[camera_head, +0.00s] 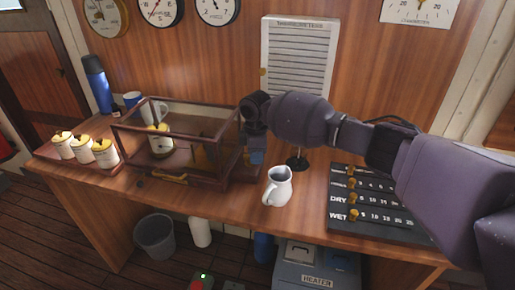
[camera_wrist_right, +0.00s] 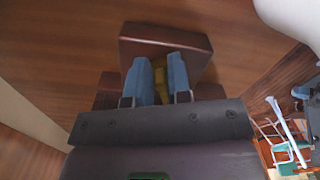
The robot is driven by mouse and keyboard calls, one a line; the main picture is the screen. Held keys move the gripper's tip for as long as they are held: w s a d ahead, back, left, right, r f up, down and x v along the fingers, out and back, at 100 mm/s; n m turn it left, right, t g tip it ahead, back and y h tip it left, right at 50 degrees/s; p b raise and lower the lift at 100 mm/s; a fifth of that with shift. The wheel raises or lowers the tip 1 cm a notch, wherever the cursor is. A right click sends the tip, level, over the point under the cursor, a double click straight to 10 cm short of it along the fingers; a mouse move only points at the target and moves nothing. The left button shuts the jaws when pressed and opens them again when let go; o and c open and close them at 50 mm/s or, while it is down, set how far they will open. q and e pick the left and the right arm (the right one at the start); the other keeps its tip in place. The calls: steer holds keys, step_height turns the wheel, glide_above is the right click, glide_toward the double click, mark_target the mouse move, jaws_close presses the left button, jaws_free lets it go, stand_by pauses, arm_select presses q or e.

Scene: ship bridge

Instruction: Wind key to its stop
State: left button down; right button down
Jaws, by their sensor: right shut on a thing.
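My right gripper (camera_head: 256,156) is at the right end of a glass case with a dark wooden frame (camera_head: 180,134). In the right wrist view my right gripper (camera_wrist_right: 159,76) has its two blue fingers closed on a brass-yellow key (camera_wrist_right: 160,72), in front of a dark wooden block (camera_wrist_right: 165,34). Most of the key is hidden between the fingers, and I cannot tell how far it is turned. In the head view the gripper and arm hide the key. My left gripper is not in view.
A white jug (camera_head: 278,190) stands just right of my gripper. A dark board with brass knobs (camera_head: 375,207) lies farther right. Several white canisters (camera_head: 82,150) stand on a tray at the left. A blue flask (camera_head: 97,84) is behind them. A louvred white panel (camera_head: 299,58) stands at the wall.

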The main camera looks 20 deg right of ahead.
mark_target(248, 167)
steer(key=m+p, duration=0.4)
steer(key=p, duration=0.1)
steer(key=s+m+p, duration=0.1)
steer(key=m+p, duration=0.1)
steer(key=shift+a+r, duration=0.2)
steer(key=shift+a, duration=0.1)
steer(key=shift+m+p, duration=0.55)
steer(key=shift+m, duration=0.15)
steer(key=shift+s+a+f+m+p, duration=0.1)
steer(key=shift+m+p, duration=0.25)
steer(key=shift+m, duration=0.15)
steer(key=shift+a+m+p, duration=0.15)
steer(key=shift+m+p, duration=0.2)
steer(key=shift+m, duration=0.45)
steer(key=shift+s+a+f+m, duration=0.1)
steer(key=shift+a+m, duration=0.05)
steer(key=shift+m, duration=0.75)
steer(key=m, duration=0.5)
steer(key=shift+a, duration=0.4)
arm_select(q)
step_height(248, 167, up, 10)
arm_select(e)
steer(key=m, duration=0.4)
steer(key=shift+a+m, duration=0.3)
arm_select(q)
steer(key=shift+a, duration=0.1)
arm_select(e)
steer(key=shift+w, duration=0.2)
